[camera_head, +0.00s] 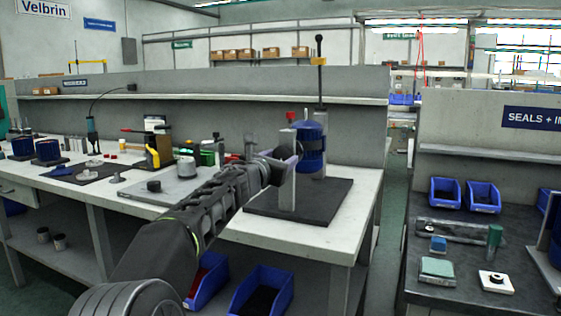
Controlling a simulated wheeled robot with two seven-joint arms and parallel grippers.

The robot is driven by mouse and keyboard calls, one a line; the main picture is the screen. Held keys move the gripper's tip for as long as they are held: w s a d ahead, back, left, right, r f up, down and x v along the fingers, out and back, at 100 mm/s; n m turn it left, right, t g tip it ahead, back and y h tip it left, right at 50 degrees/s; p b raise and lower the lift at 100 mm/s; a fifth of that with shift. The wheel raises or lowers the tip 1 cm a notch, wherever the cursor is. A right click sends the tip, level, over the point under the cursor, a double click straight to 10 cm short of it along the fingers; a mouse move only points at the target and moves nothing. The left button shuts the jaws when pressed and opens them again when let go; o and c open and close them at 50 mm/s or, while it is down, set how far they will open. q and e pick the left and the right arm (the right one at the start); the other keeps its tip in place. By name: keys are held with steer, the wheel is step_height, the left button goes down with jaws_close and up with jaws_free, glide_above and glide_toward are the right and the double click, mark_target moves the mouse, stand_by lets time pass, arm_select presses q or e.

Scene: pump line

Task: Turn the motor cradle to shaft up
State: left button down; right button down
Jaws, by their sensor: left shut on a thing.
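The motor cradle stands on a dark base plate (333,208) at the right end of the light workbench. It has grey upright posts (287,192) and holds a blue motor (312,147). A red knob (291,116) tops the near post. A thin rod with a black ball (319,38) and a yellow collar rises above the motor; I cannot tell which part it joins. My left gripper (287,161) is at the left side of the cradle, shut on part of it. The gripper and wrist hide the gripped part. The motor's shaft is not clearly visible. My right gripper is not in view.
A grey plate (160,190), a yellow-handled tool (153,157) and several small parts lie left on the bench. Blue bins (263,290) sit below. An aisle (391,230) separates a dark bench with small parts on the right. A partition stands close behind the cradle.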

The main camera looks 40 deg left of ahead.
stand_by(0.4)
arm_select(q)
steer(key=c, duration=0.6)
jaws_free()
steer(key=v, duration=0.7)
steer(key=shift+s+d+b, duration=0.15)
steer(key=shift+s+b, duration=0.15)
steer(key=shift+s, duration=0.05)
